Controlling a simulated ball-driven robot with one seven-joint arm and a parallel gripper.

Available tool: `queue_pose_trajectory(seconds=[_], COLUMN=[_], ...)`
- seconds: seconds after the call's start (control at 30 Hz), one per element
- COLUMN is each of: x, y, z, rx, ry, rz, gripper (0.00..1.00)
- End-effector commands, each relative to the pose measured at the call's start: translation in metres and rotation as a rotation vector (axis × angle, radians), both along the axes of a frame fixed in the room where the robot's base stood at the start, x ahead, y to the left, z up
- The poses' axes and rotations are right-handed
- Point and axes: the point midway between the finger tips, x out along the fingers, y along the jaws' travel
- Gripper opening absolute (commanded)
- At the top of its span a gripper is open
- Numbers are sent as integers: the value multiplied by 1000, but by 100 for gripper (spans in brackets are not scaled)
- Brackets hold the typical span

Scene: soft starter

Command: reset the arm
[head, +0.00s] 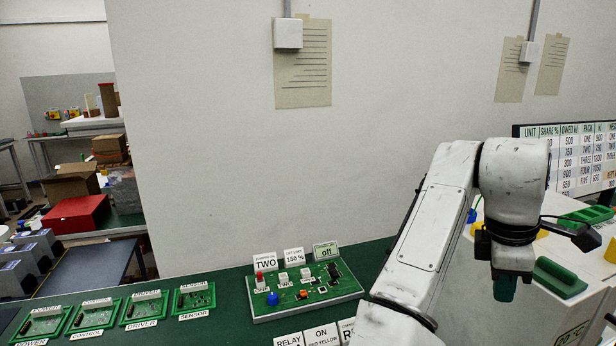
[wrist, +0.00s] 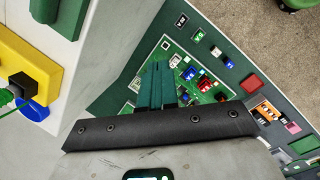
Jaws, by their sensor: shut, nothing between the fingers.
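My white arm rises from the bottom right of the head view and bends over at the top. My gripper (head: 504,288) hangs downward at its end, in front of a white cabinet at the right. In the wrist view the teal fingers of my gripper (wrist: 157,84) are together, with nothing between them. Behind the fingers in that view is a green circuit board (wrist: 205,82) with several small coloured parts. The fingers look apart from it.
A green bench (head: 225,325) carries a starter board (head: 310,293) with cards behind it and several green trays (head: 145,310) at the left. The white cabinet (head: 530,315) has a green handle (head: 560,278). A printed table board (head: 575,150) stands behind. A red box (head: 75,215) is far left.

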Motion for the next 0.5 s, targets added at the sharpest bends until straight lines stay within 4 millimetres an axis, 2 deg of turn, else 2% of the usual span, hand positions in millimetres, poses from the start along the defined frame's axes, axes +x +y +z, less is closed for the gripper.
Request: queue_pose_trajectory(seconds=[0.03, 0.2, 0.4, 0.5], x=[-7, -27, -56, -74], y=[-15, -50, -79, -87], z=[-20, -70, -127, -156], rx=[-34, -108, -161, -166], ry=[-18, -112, -225, -275], rz=[-71, -272, -455, -526], gripper=[0, 0, 0, 0])
